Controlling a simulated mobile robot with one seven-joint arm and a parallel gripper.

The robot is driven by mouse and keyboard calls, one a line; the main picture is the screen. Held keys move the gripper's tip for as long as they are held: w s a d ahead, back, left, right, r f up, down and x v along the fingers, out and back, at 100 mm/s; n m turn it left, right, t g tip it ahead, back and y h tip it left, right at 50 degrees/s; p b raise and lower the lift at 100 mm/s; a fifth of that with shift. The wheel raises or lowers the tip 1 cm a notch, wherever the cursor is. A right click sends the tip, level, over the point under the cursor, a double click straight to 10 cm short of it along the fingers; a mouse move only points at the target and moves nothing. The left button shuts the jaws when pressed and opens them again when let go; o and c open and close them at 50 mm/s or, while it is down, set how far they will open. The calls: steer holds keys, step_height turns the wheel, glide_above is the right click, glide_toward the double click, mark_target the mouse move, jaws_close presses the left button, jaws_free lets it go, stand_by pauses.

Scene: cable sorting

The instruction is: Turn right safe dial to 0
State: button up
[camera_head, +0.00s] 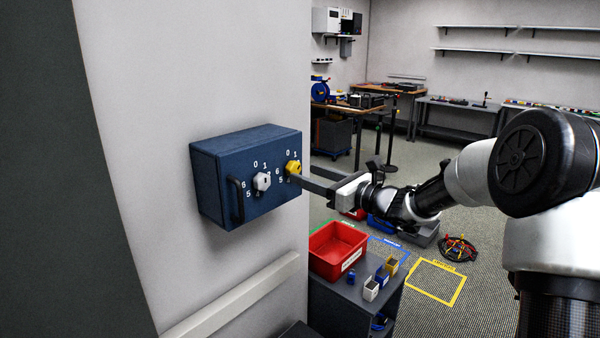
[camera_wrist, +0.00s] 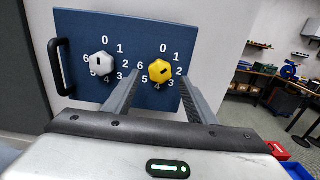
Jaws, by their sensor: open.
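The blue safe (camera_head: 240,205) hangs on the pale wall. Its right dial (camera_head: 293,167) is yellow and also shows in the wrist view (camera_wrist: 160,70), ringed by white numbers with 0 at the top. A dark mark shows on the dial, but I cannot tell for sure which number it points at. My gripper (camera_wrist: 160,84) is open, with one finger at the left and one at the right just in front of the yellow dial. In the head view my gripper (camera_head: 296,179) reaches it from the right. I cannot tell whether the fingers touch it.
A white dial (camera_wrist: 102,65) sits left of the yellow one, beside my left finger. A black handle (camera_wrist: 60,67) is at the safe's left edge. Below stands a dark cabinet with a red bin (camera_head: 338,245) and small boxes.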

mark_target(297, 171)
steer(key=shift+x, duration=1.9)
steer(key=c, duration=1)
steer(key=shift+c, duration=0.2)
steer(key=shift+f+b, duration=0.15)
steer(key=shift+b, duration=0.3)
